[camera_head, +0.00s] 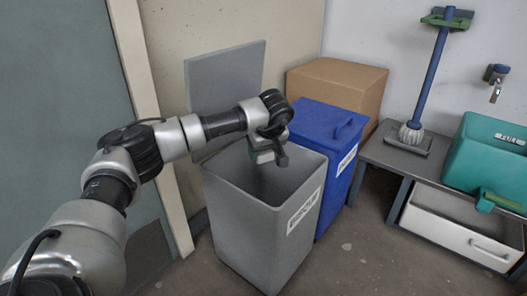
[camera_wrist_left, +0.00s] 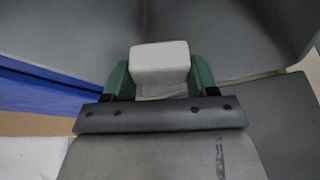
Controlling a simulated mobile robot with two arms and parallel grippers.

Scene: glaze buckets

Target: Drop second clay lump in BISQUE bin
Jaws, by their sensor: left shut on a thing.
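My left gripper (camera_head: 264,157) hangs over the open top of the grey bin (camera_head: 250,225), its arm coming in from the left. The bin carries a white label on its right face; the lettering is small and hard to read. In the left wrist view the green fingers of the left gripper (camera_wrist_left: 160,75) are shut on a pale grey clay lump (camera_wrist_left: 160,60). The bin's grey inner walls (camera_wrist_left: 75,30) lie beyond the lump. The bin's floor and anything lying on it are hidden in the head view. My right gripper is out of view.
A blue lidded bin (camera_head: 325,125) stands right beside the grey one, with a cardboard box (camera_head: 340,82) behind. A grey panel (camera_head: 222,85) leans on the wall. At right, a bench (camera_head: 395,150) holds a teal container (camera_head: 490,160) and a blue-handled tool (camera_head: 428,75).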

